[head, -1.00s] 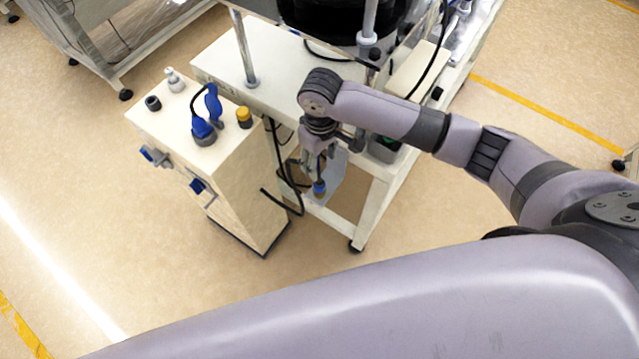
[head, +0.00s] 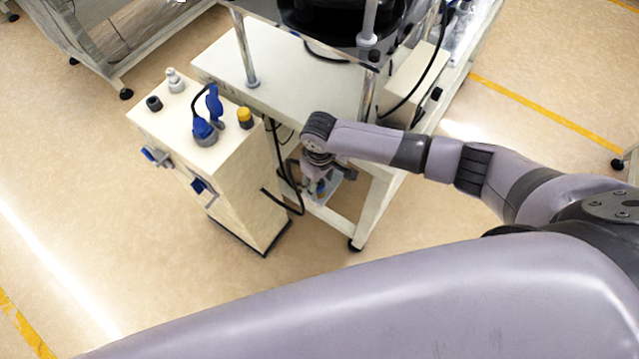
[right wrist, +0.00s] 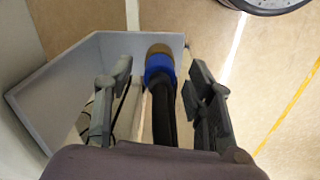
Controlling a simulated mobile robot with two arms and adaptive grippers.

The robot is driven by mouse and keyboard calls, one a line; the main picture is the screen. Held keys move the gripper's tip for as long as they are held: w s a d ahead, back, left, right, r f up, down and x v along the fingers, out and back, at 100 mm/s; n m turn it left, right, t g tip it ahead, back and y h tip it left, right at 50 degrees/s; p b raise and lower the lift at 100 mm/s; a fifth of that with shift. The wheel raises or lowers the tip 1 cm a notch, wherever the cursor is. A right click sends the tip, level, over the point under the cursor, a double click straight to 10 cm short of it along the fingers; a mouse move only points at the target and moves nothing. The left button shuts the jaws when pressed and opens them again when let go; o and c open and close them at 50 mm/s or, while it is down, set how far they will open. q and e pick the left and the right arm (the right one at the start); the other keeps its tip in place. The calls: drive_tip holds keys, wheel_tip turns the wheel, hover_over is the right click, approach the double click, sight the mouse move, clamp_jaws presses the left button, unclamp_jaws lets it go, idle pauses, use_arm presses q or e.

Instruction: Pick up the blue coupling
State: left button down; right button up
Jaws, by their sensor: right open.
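The blue coupling (right wrist: 158,66) shows in the right wrist view, with a brass-coloured end and a black hose or sleeve behind it. My right gripper (right wrist: 163,82) is open, with one finger on each side of the coupling and visible gaps to both. In the head view the right gripper (head: 316,182) hangs down beside the machine table's legs. My left gripper is not in view.
A light grey tray or bin (right wrist: 45,95) lies to the left of the coupling. A cream cabinet (head: 245,200) with a blue connector (head: 205,131) stands left of the arm. The machine table (head: 290,85) is close behind the gripper. Open floor lies in front.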

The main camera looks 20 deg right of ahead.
drive_tip(key=shift+c, duration=0.4)
clamp_jaws()
